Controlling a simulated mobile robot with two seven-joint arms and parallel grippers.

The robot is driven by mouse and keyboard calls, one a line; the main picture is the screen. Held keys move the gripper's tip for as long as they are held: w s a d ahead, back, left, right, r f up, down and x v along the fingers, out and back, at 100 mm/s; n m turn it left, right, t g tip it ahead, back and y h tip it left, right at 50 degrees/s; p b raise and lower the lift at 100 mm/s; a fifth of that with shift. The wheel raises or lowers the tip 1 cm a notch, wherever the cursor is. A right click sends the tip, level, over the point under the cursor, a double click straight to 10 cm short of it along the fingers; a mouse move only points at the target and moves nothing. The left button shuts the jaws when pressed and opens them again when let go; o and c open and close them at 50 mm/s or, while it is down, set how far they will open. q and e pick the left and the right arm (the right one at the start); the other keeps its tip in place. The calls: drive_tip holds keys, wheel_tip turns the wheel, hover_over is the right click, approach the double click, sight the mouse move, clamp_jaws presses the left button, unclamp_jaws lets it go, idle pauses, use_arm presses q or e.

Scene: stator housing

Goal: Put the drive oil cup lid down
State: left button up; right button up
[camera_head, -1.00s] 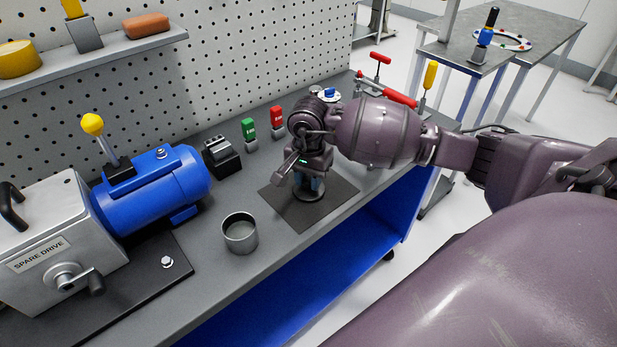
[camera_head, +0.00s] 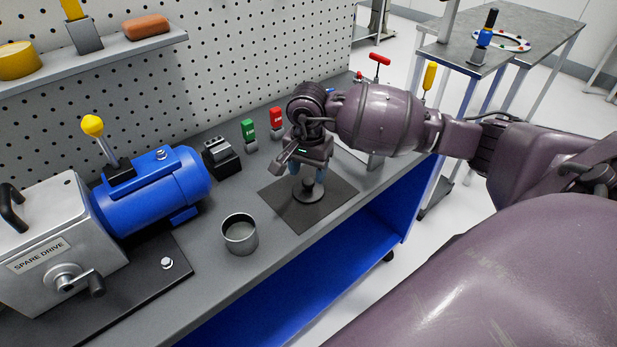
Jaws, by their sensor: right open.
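The drive oil cup lid (camera_head: 307,196) is a dark round disc with a knob. It lies on the dark square mat (camera_head: 329,205) on the bench. My right gripper (camera_head: 308,184) points down just above it, with its fingers apart on either side of the knob. It looks clear of the lid's rim; whether a finger touches the knob is too small to tell. The open grey metal cup (camera_head: 239,234) stands left of the mat, upright and without a cover. My left gripper is not in view.
A blue motor (camera_head: 155,190) and the spare drive box (camera_head: 55,240) fill the bench's left side.

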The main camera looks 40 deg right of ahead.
sight(308, 181)
wheel_tip(308, 181, up, 9)
idle(0.5)
